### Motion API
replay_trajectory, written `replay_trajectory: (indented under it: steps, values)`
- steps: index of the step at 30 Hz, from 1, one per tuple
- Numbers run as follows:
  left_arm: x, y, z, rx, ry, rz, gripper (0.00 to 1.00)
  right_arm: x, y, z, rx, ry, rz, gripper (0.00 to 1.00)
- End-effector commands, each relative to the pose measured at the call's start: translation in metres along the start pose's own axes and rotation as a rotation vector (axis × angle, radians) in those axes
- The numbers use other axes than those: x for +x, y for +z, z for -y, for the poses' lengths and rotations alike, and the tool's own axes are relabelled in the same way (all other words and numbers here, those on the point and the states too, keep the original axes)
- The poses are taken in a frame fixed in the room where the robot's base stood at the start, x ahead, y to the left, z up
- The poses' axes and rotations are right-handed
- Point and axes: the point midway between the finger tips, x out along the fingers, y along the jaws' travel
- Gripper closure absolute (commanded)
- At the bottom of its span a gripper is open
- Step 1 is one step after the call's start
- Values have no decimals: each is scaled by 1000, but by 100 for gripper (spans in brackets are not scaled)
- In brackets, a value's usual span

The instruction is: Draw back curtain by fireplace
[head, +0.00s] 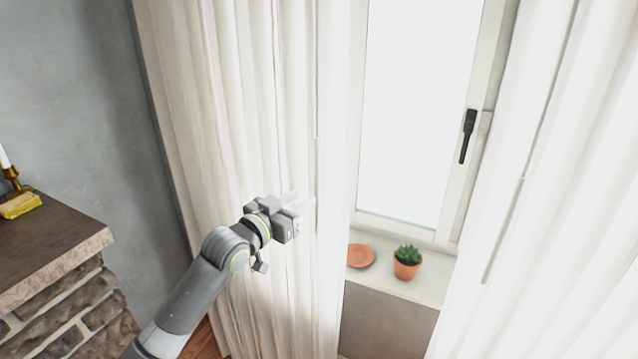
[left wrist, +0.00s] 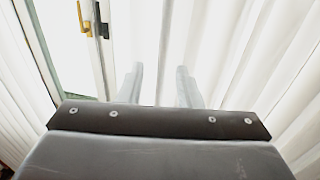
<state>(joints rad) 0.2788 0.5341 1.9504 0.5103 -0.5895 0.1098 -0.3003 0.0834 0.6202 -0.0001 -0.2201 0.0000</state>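The white curtain by the fireplace (head: 235,100) hangs in folds on the left of the window (head: 415,110). A thin pale pull rod (head: 317,110) hangs along its window-side part. My left gripper (head: 303,201) is at that part of the curtain, close to the rod. In the left wrist view my two gripper fingers (left wrist: 160,88) stand apart, with white fabric (left wrist: 215,45) beyond and around them. I cannot tell whether the rod or a fold lies between them. My right gripper is not in view.
The brick fireplace with a brown mantel (head: 50,240) stands at the left, with a brass candle holder (head: 14,180) on it. A potted succulent (head: 407,264) and a terracotta saucer (head: 360,256) sit on the sill. Another white curtain (head: 570,200) hangs at right.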

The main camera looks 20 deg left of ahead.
Motion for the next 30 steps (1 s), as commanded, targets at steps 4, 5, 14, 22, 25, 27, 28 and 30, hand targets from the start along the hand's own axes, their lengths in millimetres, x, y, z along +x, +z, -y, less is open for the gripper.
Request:
replay_trajectory:
  steps: [4,5,14,22,25,27,28,30]
  values:
    - [27,-3,-1,-5,0,0,68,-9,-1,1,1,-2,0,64]
    - [32,-2,0,-3,-1,1,68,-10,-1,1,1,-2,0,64]
    - [69,-1,0,-1,0,0,68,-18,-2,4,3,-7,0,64]
    - [79,0,0,1,0,0,68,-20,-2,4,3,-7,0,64]
    - [79,0,0,1,0,1,68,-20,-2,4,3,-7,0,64]
    - [79,0,0,1,0,1,68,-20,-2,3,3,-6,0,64]
    - [78,0,0,1,0,1,68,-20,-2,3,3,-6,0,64]
    - [78,0,0,1,0,1,78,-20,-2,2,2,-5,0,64]
